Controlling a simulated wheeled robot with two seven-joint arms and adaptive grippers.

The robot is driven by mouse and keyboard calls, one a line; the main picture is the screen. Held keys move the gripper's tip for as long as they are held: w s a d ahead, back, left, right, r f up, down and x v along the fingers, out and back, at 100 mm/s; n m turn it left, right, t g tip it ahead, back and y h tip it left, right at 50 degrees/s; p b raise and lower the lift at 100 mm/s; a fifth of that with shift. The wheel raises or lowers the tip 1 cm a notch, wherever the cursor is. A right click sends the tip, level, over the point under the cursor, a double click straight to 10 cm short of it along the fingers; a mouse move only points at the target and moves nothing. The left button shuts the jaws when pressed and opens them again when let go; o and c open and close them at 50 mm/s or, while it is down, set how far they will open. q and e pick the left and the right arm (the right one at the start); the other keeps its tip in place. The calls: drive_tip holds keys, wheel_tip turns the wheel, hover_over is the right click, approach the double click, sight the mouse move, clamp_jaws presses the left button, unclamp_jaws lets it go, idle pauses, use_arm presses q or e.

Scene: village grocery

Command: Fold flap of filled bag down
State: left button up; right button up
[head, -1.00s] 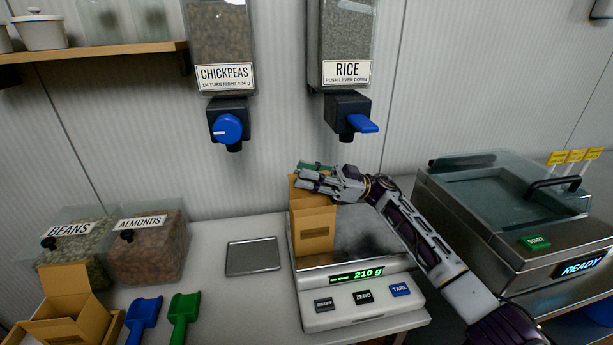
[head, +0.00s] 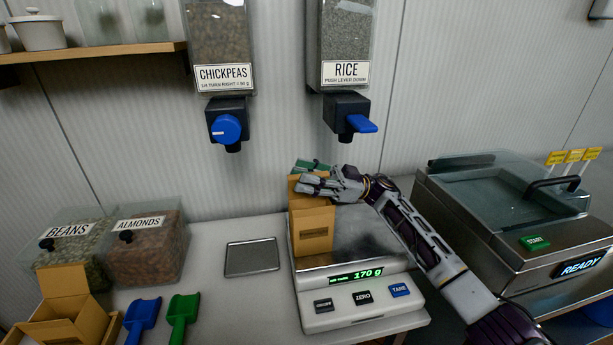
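A brown paper bag (head: 313,230) stands upright on the left part of the scale's steel plate (head: 365,240). A green piece (head: 311,166) shows at its top, behind my fingers. My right gripper (head: 312,187) lies across the top of the bag from the right, its fingers pointing left over the upper edge. I cannot tell how far its fingers are apart, or whether they grip the flap. The scale display (head: 357,274) reads 170 g. My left gripper is not in view.
The rice dispenser (head: 346,110) hangs above the bag, the chickpeas dispenser (head: 228,128) to its left. A sealing machine (head: 520,215) showing READY stands at right. A small metal tray (head: 252,257), blue scoop (head: 143,318), green scoop (head: 183,315) and cardboard box (head: 62,320) lie left.

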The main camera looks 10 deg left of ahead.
drive_tip(key=shift+d, duration=0.1)
drive_tip(key=v, duration=0.7)
drive_tip(key=shift+w+d+f, duration=0.1)
drive_tip(key=shift+d, duration=0.05)
